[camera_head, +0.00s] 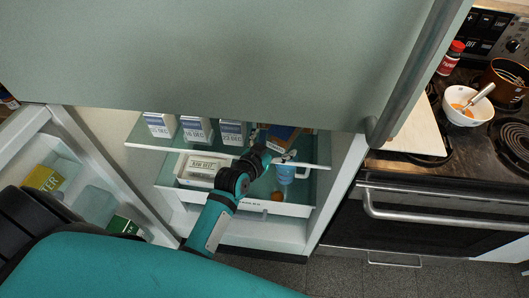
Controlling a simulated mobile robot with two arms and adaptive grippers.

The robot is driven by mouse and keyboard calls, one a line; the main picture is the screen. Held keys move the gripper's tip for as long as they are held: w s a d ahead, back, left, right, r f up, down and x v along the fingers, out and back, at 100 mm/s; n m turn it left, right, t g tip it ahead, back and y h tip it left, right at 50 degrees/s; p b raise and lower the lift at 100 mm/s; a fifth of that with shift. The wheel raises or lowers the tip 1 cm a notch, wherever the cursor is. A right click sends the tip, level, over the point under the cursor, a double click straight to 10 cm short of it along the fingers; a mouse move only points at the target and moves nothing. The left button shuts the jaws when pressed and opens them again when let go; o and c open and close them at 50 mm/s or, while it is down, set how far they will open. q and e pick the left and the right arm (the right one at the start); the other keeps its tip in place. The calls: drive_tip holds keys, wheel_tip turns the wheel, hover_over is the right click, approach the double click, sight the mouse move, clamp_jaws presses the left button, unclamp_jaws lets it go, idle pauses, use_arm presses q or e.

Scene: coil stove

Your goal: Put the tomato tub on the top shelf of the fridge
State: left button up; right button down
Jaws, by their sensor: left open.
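The fridge stands open below a large pale green panel that hides its upper part. Its highest visible glass shelf (152,143) holds several white and blue cartons (196,130). My left arm reaches in from the lower left. My left gripper (277,155) is open, small in view, at the right part of this shelf's front edge. A blue and orange item (283,134) is just behind it; I cannot tell whether they touch. I cannot pick out the tomato tub with certainty. My right gripper is not in view.
Below are a white lettered box (201,168), a blue mug-like vessel (285,173) and a drawer (235,201). The open fridge door (25,135) holds a yellow pack (43,178). At right, a white bowl (461,112) and a pot (507,82) stand on the stove.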

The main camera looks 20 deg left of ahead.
use_arm(q)
drive_tip(key=d+v, duration=0.1)
drive_tip(key=v, duration=0.6)
drive_tip(key=s+f+g, duration=0.2)
drive_tip(key=s+f, duration=0.2)
drive_tip(key=f, duration=0.6)
drive_tip(key=s+f+g, duration=0.2)
drive_tip(key=s+f, duration=0.2)
drive_tip(key=f, duration=0.6)
drive_tip(key=s+f+g, duration=0.2)
drive_tip(key=s+f, duration=0.2)
drive_tip(key=f, duration=0.5)
drive_tip(key=s+a+f+g, duration=0.1)
drive_tip(key=s+f+g, duration=0.1)
drive_tip(key=s+f, duration=0.3)
drive_tip(key=s+a+f+g+y, duration=0.1)
drive_tip(key=s+f, duration=0.5)
drive_tip(key=s, duration=0.7)
drive_tip(key=s+a+f+m+g, duration=0.1)
drive_tip(key=s+a+f+g, duration=0.1)
drive_tip(key=s+f, duration=0.4)
drive_tip(key=s+g, duration=0.1)
drive_tip(key=s, duration=0.3)
drive_tip(key=shift+a+y, duration=0.2)
drive_tip(key=shift+y, duration=0.1)
drive_tip(key=shift+f, duration=0.1)
